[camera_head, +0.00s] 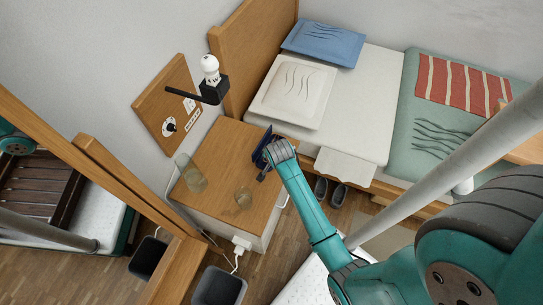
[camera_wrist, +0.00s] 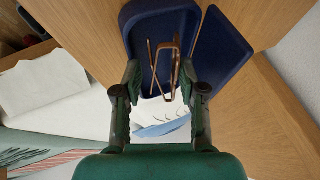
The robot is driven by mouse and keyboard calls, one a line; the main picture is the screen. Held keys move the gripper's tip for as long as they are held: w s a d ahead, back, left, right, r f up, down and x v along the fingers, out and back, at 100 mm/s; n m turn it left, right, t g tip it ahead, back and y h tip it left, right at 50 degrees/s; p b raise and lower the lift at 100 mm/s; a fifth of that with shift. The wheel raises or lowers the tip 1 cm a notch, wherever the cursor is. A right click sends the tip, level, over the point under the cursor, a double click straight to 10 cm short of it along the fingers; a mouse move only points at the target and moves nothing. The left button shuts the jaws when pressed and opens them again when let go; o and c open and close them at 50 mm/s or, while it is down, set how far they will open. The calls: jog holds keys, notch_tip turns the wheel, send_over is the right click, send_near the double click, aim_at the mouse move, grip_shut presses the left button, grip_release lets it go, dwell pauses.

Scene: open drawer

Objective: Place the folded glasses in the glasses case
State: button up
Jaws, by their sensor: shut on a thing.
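The folded glasses (camera_wrist: 178,52), with thin brown frames, show between my fingertips in the wrist view. My gripper (camera_wrist: 160,76) is shut on them. The open dark blue glasses case (camera_wrist: 150,14) lies behind the glasses, with its lid or second half (camera_wrist: 222,48) to the right. The glasses overlap the case in the picture; I cannot tell whether they touch it. In the head view, the case (camera_head: 259,145) is at the right part of the nightstand top, partly hidden by my gripper (camera_head: 264,168). The glasses are too small to make out there.
The wooden nightstand (camera_head: 222,160) also holds a clear glass (camera_head: 243,198) and a taller transparent vessel (camera_head: 191,175). A wall lamp (camera_head: 211,80) hangs above. The bed (camera_head: 350,110) stands to the right. Slippers (camera_head: 330,191) and bins (camera_head: 218,288) are on the floor.

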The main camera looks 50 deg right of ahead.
jog(key=shift+s+a+f, duration=0.15)
jog(key=shift+s+f, duration=0.15)
jog(key=shift+f, duration=0.4)
jog(key=shift+c, duration=1.2)
jog(key=shift+o, duration=0.9)
jog(key=shift+f, duration=0.3)
jog(key=o, duration=1.1)
jog(key=shift+c, duration=0.2)
jog(key=shift+w+r, duration=0.15)
jog(key=shift+r, duration=0.1)
